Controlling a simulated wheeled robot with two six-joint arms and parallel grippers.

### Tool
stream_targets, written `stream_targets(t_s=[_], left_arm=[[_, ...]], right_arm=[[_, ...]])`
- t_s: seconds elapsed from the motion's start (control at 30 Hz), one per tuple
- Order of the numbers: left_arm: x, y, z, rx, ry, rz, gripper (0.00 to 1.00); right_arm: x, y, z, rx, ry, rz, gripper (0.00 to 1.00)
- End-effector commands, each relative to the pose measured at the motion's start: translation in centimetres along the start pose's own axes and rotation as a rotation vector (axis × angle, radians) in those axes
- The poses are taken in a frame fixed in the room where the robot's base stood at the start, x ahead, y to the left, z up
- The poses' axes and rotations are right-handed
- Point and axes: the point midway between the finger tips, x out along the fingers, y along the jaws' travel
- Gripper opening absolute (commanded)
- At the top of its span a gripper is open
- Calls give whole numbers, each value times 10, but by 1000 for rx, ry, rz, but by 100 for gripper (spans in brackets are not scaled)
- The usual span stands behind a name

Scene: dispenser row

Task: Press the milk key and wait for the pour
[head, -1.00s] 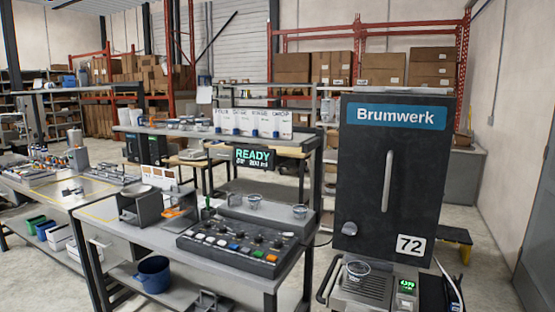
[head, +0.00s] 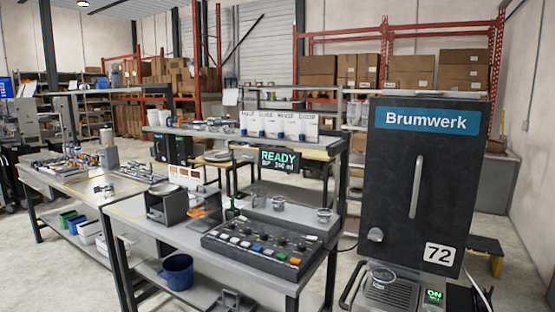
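A dark key panel (head: 258,262) lies on the bench, with rows of knobs and coloured keys in white, blue, green and orange. The key labels are too small to read, so I cannot tell which one is milk. A display (head: 279,161) above it shows READY in green, with a smaller line that seems to read 200 ml. Two small clear cups, one (head: 278,203) left and one (head: 323,215) right, stand on the grey ledge behind the panel. Neither of my grippers is in view.
A tall black Brumwerk machine (head: 425,180) stands to the right, with a clear cup (head: 383,275) at its front and a green-lit ON sign (head: 434,296). A blue pot (head: 176,272) sits on the lower shelf. Free floor shows at the left.

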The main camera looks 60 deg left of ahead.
Motion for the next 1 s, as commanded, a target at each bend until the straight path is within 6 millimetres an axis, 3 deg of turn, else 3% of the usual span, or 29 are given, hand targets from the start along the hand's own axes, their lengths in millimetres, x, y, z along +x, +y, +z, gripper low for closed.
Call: stream_targets(t_s=[0.07,0.4,1.0], left_arm=[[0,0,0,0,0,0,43],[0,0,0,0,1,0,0],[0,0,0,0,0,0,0]], right_arm=[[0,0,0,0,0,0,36],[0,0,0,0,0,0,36],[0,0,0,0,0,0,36]])
